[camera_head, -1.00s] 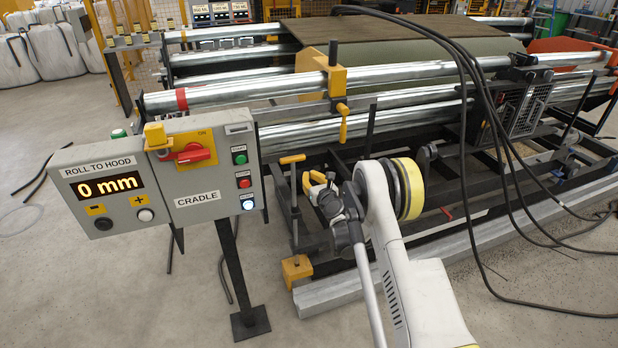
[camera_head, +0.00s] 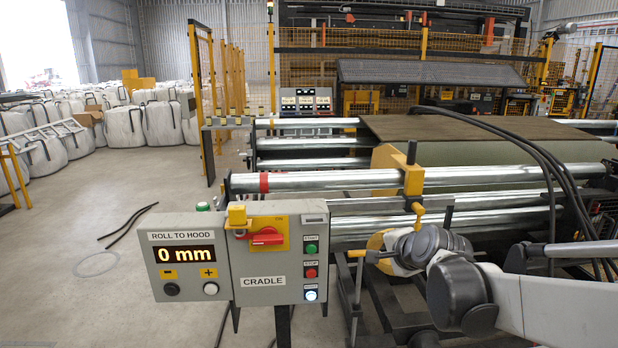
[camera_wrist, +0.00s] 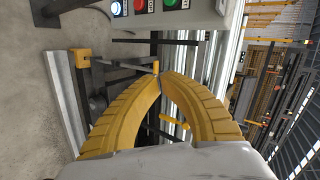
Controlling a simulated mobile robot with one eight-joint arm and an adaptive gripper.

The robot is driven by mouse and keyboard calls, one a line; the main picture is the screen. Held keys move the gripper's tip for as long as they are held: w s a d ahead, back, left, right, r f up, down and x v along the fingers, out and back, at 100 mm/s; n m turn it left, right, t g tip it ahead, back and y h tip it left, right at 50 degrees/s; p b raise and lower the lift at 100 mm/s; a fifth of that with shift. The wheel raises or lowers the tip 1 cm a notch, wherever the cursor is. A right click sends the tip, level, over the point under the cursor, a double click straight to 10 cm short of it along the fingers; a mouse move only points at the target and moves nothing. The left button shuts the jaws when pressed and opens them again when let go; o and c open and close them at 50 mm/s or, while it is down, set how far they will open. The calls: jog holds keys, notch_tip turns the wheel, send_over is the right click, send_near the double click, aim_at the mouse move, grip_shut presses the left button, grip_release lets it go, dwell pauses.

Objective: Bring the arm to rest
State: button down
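My gripper (camera_wrist: 160,76) shows in the wrist view as two ridged, curved yellow fingers. Their tips meet, with nothing held between them. In the head view my grey and white arm reaches in from the right edge, bent in front of the roller cradle (camera_head: 330,181). The fingers cannot be made out clearly there. The control box (camera_head: 268,262) marked CRADLE stands left of the arm, with a red switch handle on a yellow plate. The adjoining display box (camera_head: 186,284) reads 0 mm.
Black cables (camera_head: 540,160) hang over the cradle at the right. A yellow clamp (camera_head: 413,180) sits on the front roller. Several white bulk bags (camera_head: 122,128) stand at the back left. Floor left of the boxes is mostly clear, with loose black cable (camera_head: 128,222) on it.

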jog(key=s+d+f+n+g+h, duration=0.1)
jog(key=s+n, duration=0.5)
jog(key=s, duration=0.9)
jog(key=s+d+f+n+g+h, duration=0.1)
jog(key=s+f+n, duration=0.3)
jog(key=s, duration=1)
jog(key=d+n+g, duration=0.1)
jog(key=n, duration=0.2)
jog(key=shift+s+g+h, duration=0.35)
jog(key=shift+g+h, duration=0.05)
